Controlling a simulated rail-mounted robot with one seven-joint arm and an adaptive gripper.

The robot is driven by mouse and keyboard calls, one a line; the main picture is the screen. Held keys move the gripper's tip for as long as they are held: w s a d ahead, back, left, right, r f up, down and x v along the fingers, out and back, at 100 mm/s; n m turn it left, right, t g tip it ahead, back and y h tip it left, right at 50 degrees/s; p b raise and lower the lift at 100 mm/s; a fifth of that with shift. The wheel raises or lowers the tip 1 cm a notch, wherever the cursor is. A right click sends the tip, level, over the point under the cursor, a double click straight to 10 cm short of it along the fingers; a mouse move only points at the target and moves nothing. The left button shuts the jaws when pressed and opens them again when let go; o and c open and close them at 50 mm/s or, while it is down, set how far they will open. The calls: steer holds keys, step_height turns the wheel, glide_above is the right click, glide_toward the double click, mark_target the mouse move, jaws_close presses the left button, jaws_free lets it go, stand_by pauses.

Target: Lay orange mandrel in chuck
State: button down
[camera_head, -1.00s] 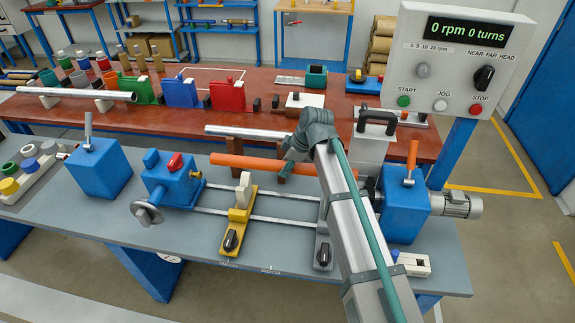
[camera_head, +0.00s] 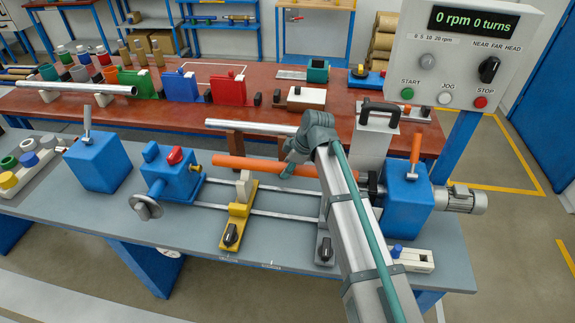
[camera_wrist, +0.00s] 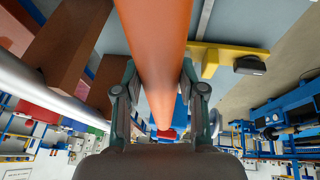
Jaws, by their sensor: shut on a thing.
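The orange mandrel (camera_head: 250,164) is a long rod held roughly level above the winder bed. My gripper (camera_head: 288,168) is shut on it right of its middle, and the wrist view shows the mandrel (camera_wrist: 158,60) between the two fingers (camera_wrist: 160,100). The mandrel's left end is near the blue tailstock (camera_head: 172,178), apart from it in the picture. The dark chuck (camera_head: 375,188) is beside the blue headstock (camera_head: 405,195) and partly hidden by my arm. The yellow support (camera_head: 238,215) with a cream block stands below the mandrel.
A silver bar (camera_head: 250,129) lies on brown stands behind the mandrel. The control box (camera_head: 460,55) reads 0 rpm and 0 turns. A blue block with a lever (camera_head: 97,163) stands at left. Bare grey bench top (camera_head: 185,235) shows in front of the rails.

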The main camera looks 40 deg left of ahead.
steer(key=shift+f+b, duration=1.15)
steer(key=shift+f, duration=1.1)
steer(key=shift+f, duration=0.4)
steer(key=c, duration=0.6)
jaws_free()
steer(key=shift+d+r, duration=0.1)
steer(key=v, duration=1.1)
steer(key=shift+r, duration=0.1)
steer(key=shift+d+r, duration=0.15)
steer(key=shift+r, duration=0.15)
steer(key=shift+d, duration=0.1)
